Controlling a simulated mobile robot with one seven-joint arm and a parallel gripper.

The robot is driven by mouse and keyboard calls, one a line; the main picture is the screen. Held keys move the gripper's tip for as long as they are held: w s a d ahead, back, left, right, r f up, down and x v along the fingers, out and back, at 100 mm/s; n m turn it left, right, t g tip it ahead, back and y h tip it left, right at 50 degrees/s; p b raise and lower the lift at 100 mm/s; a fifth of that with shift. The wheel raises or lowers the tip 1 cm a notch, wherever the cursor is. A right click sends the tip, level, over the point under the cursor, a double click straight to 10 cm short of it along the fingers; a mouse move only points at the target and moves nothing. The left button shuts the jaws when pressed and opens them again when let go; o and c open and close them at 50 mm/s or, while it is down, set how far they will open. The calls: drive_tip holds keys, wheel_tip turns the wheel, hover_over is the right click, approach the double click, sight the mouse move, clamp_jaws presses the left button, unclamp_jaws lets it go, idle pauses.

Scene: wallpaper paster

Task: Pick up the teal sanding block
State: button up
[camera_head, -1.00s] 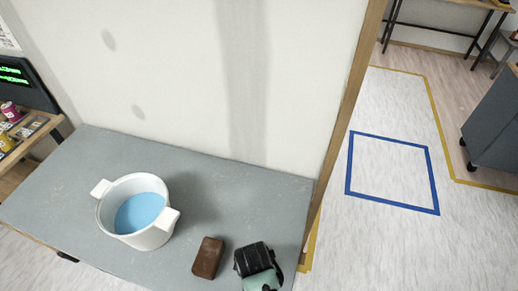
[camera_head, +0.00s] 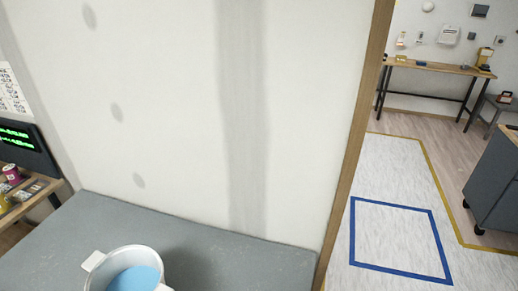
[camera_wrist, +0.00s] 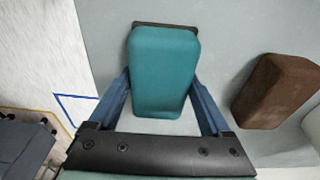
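The teal sanding block (camera_wrist: 163,72) is in the middle of the wrist view, with a rounded teal body and a dark edge at its top. My gripper (camera_wrist: 161,85) has one blue finger along each side of the block. The finger ends meet the block's outline with no clear gap. I cannot tell whether they press on it, or whether the block rests on the grey table (camera_wrist: 225,50) or is lifted. In the head view, neither my gripper nor the teal block is in the picture.
A brown block (camera_wrist: 275,92) lies right of the teal block. In the head view, a white bucket (camera_head: 112,262) with blue contents stands on the grey tabletop (camera_head: 215,245), before a patched wall (camera_head: 175,90). Blue floor tape (camera_head: 395,202) marks a square to the right.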

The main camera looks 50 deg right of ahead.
drive_tip(key=c, duration=0.6)
drive_tip(key=shift+r, duration=0.15)
wheel_tip(320, 180, up, 10)
drive_tip(key=shift+f, duration=0.1)
